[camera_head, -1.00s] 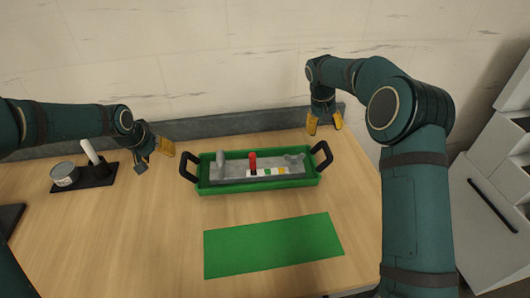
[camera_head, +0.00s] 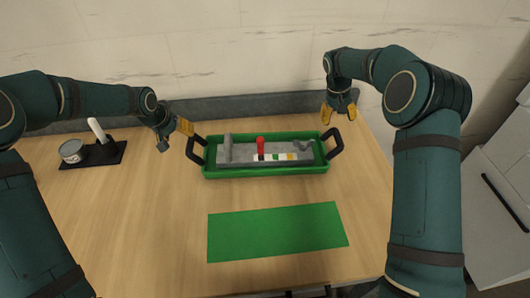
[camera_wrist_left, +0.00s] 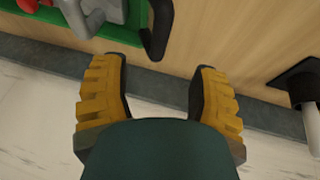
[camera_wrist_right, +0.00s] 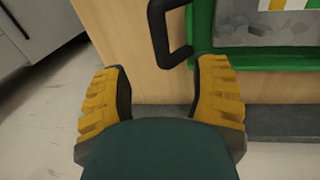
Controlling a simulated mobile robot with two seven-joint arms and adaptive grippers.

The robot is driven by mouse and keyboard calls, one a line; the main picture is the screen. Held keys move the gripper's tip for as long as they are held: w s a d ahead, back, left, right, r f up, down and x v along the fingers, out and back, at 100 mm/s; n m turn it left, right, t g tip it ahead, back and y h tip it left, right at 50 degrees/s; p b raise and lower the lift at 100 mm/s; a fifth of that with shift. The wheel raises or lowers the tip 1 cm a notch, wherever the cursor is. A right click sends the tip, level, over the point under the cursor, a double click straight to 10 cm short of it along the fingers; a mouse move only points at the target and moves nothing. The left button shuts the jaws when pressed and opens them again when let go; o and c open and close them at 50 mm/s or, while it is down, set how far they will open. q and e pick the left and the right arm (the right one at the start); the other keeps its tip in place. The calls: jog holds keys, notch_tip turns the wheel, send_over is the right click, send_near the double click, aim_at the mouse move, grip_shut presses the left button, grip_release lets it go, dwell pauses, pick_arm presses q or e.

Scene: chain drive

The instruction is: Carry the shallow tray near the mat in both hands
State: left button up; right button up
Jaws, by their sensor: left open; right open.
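The shallow green tray (camera_head: 265,172) sits on the wooden table behind the mat, with a black handle at each end and a grey fixture (camera_head: 272,153) with a red peg inside it. The flat green mat (camera_head: 277,231) lies in front of it. My left gripper (camera_head: 174,137) is open and empty, beside the left handle (camera_head: 196,150); the left wrist view shows that handle (camera_wrist_left: 158,28) ahead of the open fingers. My right gripper (camera_head: 339,113) is open and empty above and behind the right handle (camera_head: 333,145); the right wrist view shows that handle (camera_wrist_right: 163,38) ahead of the fingers.
A black base (camera_head: 95,154) with a white-handled tool and a small round tin (camera_head: 72,151) stand at the left. A grey ledge and a pale wall run behind the table. Bare table lies around the mat. A white cabinet (camera_head: 500,185) stands at the right.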

aim_at(189, 142)
pick_arm(q)
jog(key=x, duration=0.9)
jog(key=shift+w+f, duration=0.15)
jog(key=shift+f, duration=0.2)
pick_arm(e)
jog(key=f, duration=0.3)
jog(key=d+f, duration=0.1)
jog(key=f, duration=0.2)
jog(key=d+f, duration=0.1)
jog(key=f, duration=0.2)
jog(key=shift+f, duration=0.3)
pick_arm(q)
grip_shut()
pick_arm(e)
grip_shut()
pick_arm(q)
jog(key=shift+r, duration=0.1)
pick_arm(e)
jog(key=shift+r, duration=0.15)
